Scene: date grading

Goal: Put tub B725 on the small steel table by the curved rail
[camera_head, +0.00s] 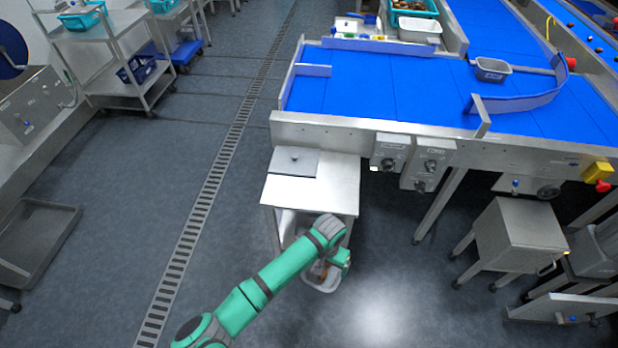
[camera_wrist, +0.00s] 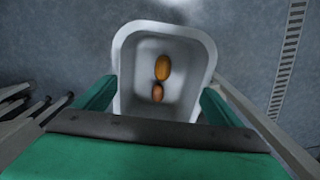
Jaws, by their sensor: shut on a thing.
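My gripper (camera_head: 338,262) is shut on a pale tub (camera_head: 322,283) and holds it in front of a small steel table (camera_head: 325,198), lower than its top. In the wrist view the tub (camera_wrist: 201,52) sits between my two green fingers and holds two brown-orange dates. No label can be read on it, so I cannot confirm that it is B725. The small table has a grey flat plate with a knob on its top left. A curved rail (camera_head: 530,103) stands on the blue belt to the right. A steel box-like stand (camera_head: 520,232) is below that rail.
The blue conveyor (camera_head: 390,85) runs behind the small table, with control boxes (camera_head: 390,150) on its front. A grey tub (camera_head: 492,70) is on the belt by the rail. A trolley (camera_head: 105,45) stands at far left. The floor between is clear.

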